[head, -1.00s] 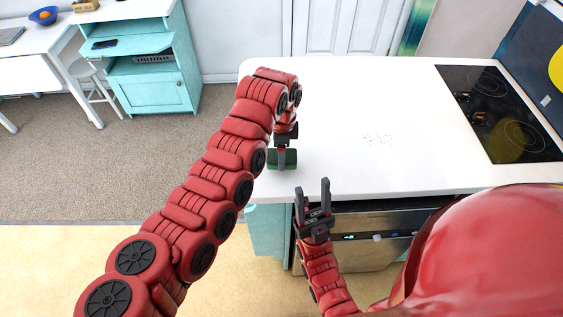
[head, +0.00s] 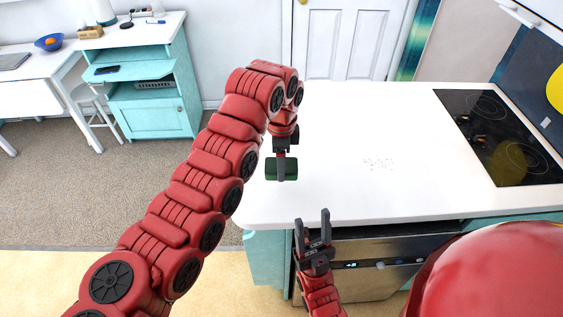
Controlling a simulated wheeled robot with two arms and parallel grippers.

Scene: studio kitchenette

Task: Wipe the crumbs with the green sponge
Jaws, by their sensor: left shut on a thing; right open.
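The green sponge (head: 270,169) is in the head view, over the left part of the white counter. My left gripper (head: 281,172) points down and is shut on it. The sponge looks a little above the counter, though the gap is hard to judge. The crumbs (head: 380,164) are a small patch of pale and dark specks on the counter, to the right of the sponge and apart from it. My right gripper (head: 312,228) is open and empty at the counter's front edge, its fingers pointing up in the picture.
The white counter (head: 400,194) is clear between the sponge and the crumbs. A black cooktop (head: 490,135) lies at its right end. A steel-fronted dishwasher (head: 380,270) is under the front edge. A turquoise cabinet (head: 155,118) and a white desk stand at the far left.

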